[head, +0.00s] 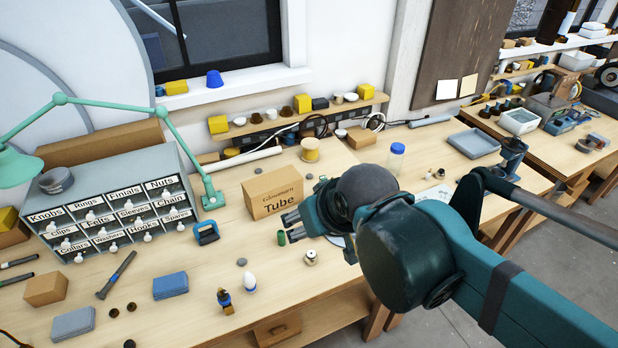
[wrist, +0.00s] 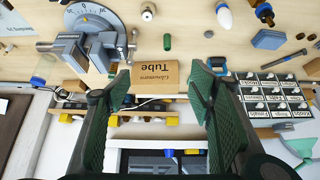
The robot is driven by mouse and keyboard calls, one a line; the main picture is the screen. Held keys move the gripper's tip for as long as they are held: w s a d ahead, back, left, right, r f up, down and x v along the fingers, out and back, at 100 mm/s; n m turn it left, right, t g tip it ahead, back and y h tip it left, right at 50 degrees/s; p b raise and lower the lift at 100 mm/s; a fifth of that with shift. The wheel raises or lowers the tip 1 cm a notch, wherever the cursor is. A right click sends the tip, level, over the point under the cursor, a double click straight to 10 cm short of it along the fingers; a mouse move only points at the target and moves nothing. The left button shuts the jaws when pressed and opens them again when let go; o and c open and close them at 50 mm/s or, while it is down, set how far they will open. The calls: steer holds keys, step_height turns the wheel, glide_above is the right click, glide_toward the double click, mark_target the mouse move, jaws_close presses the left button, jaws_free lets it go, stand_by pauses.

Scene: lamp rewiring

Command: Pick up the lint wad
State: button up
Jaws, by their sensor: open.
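A small flat grey lump (head: 241,262) lies on the bench above the white egg-shaped piece in the head view. It may be the lint wad, but it is too small to be sure. My gripper (head: 318,238) is open and empty, above the bench to the right of the lump, by the cardboard Tube box. In the wrist view its two dark green-padded fingers (wrist: 160,85) stand wide apart, with the box showing beyond the gap.
The Tube box (head: 275,194) stands upright. Near the lump are a blue-handled item (head: 207,233), a white egg-shaped piece (head: 249,283), a green cylinder (head: 281,238) and a small spool (head: 311,257). A labelled drawer cabinet (head: 115,200) stands left. Bare bench lies around the lump.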

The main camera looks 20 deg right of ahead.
steer(key=shift+c, duration=0.2)
steer(key=c, duration=0.6)
steer(key=shift+w+a+f+n+g, duration=1.2)
steer(key=shift+w+a+f+n, duration=0.95)
steer(key=shift+w+a+f, duration=0.55)
steer(key=shift+w+a+f+n+g, duration=1.2)
steer(key=shift+w+a+f+n, duration=1.1)
steer(key=shift+a+f, duration=0.7)
steer(key=shift+w+a+f+n+g, duration=1.2)
steer(key=shift+w+a+f+n, duration=0.85)
steer(key=shift+w+a+f, duration=0.85)
steer(key=shift+s+d+f, duration=0.25)
steer(key=shift+d+f, duration=0.1)
steer(key=shift+d, duration=0.05)
